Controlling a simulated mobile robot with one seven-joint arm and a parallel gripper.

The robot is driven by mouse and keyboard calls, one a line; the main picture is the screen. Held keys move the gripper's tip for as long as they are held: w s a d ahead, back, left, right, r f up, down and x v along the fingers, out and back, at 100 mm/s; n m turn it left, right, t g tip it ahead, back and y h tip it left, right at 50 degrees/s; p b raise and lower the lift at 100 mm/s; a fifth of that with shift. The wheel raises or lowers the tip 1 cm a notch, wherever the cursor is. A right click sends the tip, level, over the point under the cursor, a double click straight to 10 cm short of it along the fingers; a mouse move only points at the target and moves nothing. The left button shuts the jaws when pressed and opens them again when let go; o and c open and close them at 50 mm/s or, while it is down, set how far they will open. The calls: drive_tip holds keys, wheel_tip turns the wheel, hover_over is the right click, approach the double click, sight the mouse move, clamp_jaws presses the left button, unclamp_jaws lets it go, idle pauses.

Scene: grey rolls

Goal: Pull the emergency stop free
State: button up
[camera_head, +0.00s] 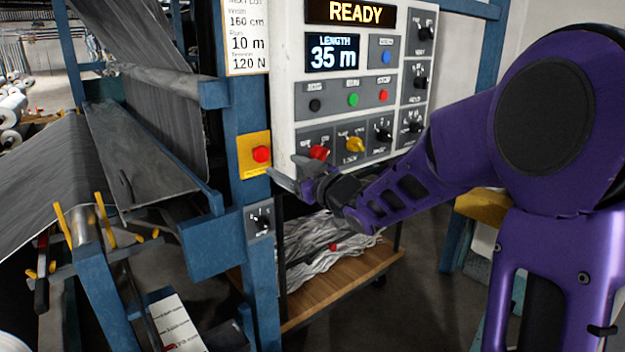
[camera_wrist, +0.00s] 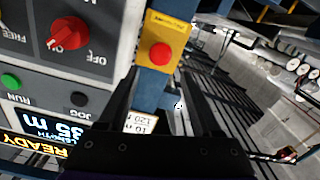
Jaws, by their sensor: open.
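The emergency stop (camera_head: 261,154) is a red mushroom button on a yellow plate (camera_head: 254,141), fixed to a blue post left of the control panel. In the wrist view the red button (camera_wrist: 160,54) shows on its yellow plate (camera_wrist: 168,31), just beyond the fingertips. My gripper (camera_head: 288,178) is open and empty, its fingers pointing left, close to the right of the button and slightly below it. In the wrist view my gripper (camera_wrist: 160,78) has its fingers spread, with the button between and beyond their tips. I cannot see any contact with the button.
The white control panel (camera_head: 290,60) stands right behind my gripper, with a red rotary knob (camera_head: 320,152) and a yellow knob (camera_head: 355,144) close to my fingers. A small switch box (camera_head: 260,221) sits on the post below. A wooden cart (camera_head: 330,290) with grey cloth stands underneath.

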drive_tip(key=v, duration=0.9)
drive_tip(key=shift+d, duration=0.15)
